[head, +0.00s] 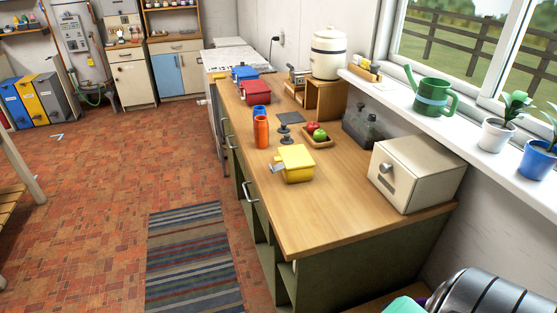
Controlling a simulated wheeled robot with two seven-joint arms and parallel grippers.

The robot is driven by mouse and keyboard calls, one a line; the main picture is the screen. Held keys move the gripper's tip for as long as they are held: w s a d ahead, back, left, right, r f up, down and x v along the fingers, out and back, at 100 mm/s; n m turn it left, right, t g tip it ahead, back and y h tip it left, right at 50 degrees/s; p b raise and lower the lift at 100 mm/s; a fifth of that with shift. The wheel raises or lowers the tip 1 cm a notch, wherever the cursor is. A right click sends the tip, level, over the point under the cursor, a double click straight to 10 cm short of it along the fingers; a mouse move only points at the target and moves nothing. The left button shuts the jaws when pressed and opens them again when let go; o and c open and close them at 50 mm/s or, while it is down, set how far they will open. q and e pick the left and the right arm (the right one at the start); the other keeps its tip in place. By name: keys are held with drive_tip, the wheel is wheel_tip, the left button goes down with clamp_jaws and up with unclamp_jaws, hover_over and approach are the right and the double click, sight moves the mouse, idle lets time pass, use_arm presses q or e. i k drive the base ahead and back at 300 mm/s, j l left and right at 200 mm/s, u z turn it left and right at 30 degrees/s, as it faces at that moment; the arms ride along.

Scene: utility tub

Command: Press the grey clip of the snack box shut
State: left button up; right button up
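A yellow box (297,164) with its lid down sits on the wooden counter; I take it for the snack box. Its grey clip (278,168) sticks out from its left side, apparently angled away from the wall of the box. A red box (256,91) and a blue box (244,73) of similar shape stand farther back on the counter.
Orange (261,132) and blue (259,112) bottles, a dark stand (285,133) and a fruit tray (329,143) stand behind the yellow box. A cream bread bin (415,172) is to its right. The counter (310,222) in front is clear. A striped rug (190,260) lies left.

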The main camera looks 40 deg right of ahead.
sight(280, 167)
drive_tip(key=z, duration=1.25)
